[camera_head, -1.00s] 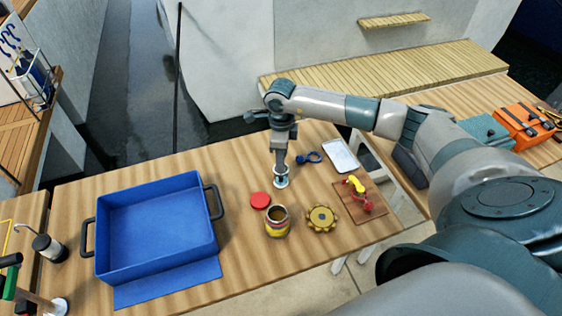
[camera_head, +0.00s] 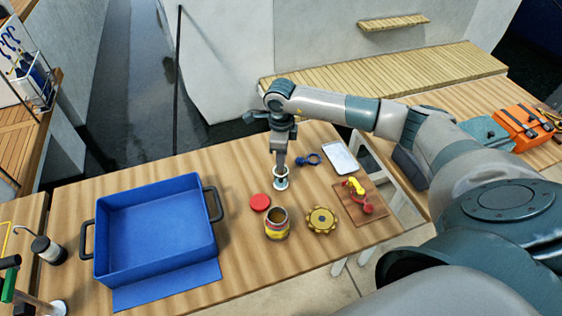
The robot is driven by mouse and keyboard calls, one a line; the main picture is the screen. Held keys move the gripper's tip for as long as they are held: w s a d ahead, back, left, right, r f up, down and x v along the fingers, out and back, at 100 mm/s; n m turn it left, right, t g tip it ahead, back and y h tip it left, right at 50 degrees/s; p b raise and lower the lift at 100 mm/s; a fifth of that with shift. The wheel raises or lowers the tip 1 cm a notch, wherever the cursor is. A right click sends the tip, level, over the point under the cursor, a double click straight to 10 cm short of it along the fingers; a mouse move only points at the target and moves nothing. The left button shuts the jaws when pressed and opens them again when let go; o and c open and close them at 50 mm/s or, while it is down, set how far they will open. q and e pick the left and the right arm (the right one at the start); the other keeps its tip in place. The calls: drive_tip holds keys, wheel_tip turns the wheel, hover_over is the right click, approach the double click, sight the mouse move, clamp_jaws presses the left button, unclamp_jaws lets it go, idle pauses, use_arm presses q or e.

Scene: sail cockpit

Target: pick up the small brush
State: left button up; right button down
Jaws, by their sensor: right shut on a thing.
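My right gripper (camera_head: 281,169) points straight down over the wooden table, to the right of the blue crate. It is shut on a thin, small thing, apparently the small brush, mostly hidden between the fingers. A small pale round holder (camera_head: 280,184) stands on the table right at the fingertips. I cannot tell whether the brush is still inside it. My left gripper is not in view.
The blue crate (camera_head: 203,215) takes up the table's left. A red lid (camera_head: 260,203), an open can (camera_head: 276,224), a yellow gear-shaped piece (camera_head: 321,220), a blue item (camera_head: 308,160), a white tray (camera_head: 340,156) and a board (camera_head: 376,205) lie close around the gripper.

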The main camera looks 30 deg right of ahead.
wheel_tip(320, 180, up, 8)
drive_tip(key=b, duration=0.3)
drive_tip(key=shift+b, duration=0.4)
drive_tip(key=shift+r, duration=0.8)
drive_tip(key=shift+s+a+n, duration=0.2)
drive_tip(key=shift+a+n, duration=0.25)
drive_tip(key=shift+n, duration=0.05)
drive_tip(key=s+a+n+b, duration=0.2)
drive_tip(key=s+a+n, duration=0.4)
drive_tip(key=n, duration=0.6)
drive_tip(key=s+a+n+b, duration=0.2)
drive_tip(key=s+a+n, duration=0.4)
drive_tip(key=n, duration=0.7)
drive_tip(key=shift+s+a+f, duration=0.3)
drive_tip(key=shift+s+a, duration=0.05)
drive_tip(key=shift+a, duration=1.05)
